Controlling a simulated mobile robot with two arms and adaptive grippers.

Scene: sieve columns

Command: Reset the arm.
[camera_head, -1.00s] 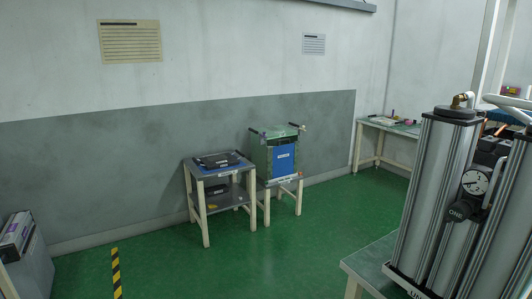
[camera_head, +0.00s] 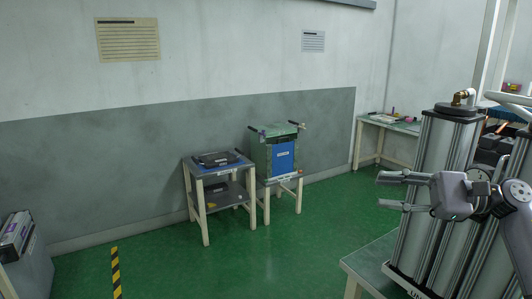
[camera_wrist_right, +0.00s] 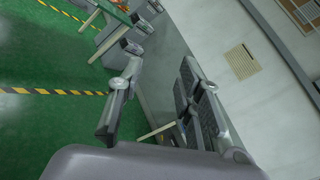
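My right gripper (camera_head: 392,191) is in the head view at the right, in front of the silver sieve columns (camera_head: 446,150). Its fingers point left, are spread apart, and hold nothing. In the right wrist view the gripper's fingers (camera_wrist_right: 152,100) also stand apart with open room between them. The arm hides part of the columns and most of the gauge between them. My left gripper is in neither view.
The columns stand on a green-topped table (camera_head: 372,262) at the right. A small two-level table (camera_head: 213,185) and a green and blue box (camera_head: 281,155) stand by the wall. A grey cabinet (camera_head: 30,262) is at far left. The green floor (camera_head: 285,250) between is clear.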

